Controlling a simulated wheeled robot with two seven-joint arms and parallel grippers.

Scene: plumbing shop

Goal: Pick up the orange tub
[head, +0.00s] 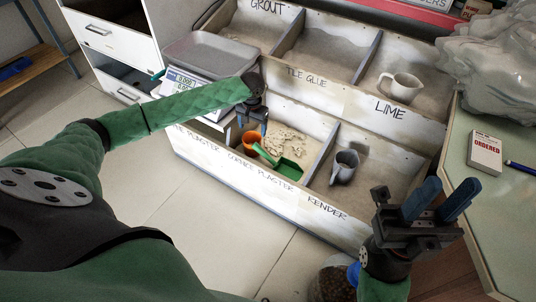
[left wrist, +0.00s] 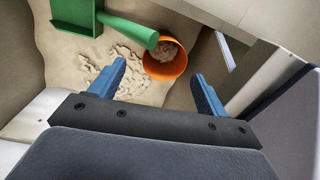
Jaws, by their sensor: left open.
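The orange tub (head: 250,143) stands in the "coarse plaster" bin among pale crumbled material. In the left wrist view the tub (left wrist: 153,69) shows its open mouth with some pale lumps inside. A green scoop (head: 287,168) lies beside it, and its handle (left wrist: 132,31) reaches to the tub's rim; I cannot tell if they touch. My left gripper (head: 253,127) is open above the tub, and in its wrist view the tub appears between the two blue fingers, nearer the right one. My right gripper (head: 448,190) is open and empty, away at the right near the counter.
Low bin dividers (head: 323,156) stand beside the tub's bin. A grey jug (head: 344,167) is in the "render" bin and a white jug (head: 403,88) in the "lime" bin. A scale (head: 202,60) stands at the left. A small box (head: 485,153) and blue pen lie on the green counter.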

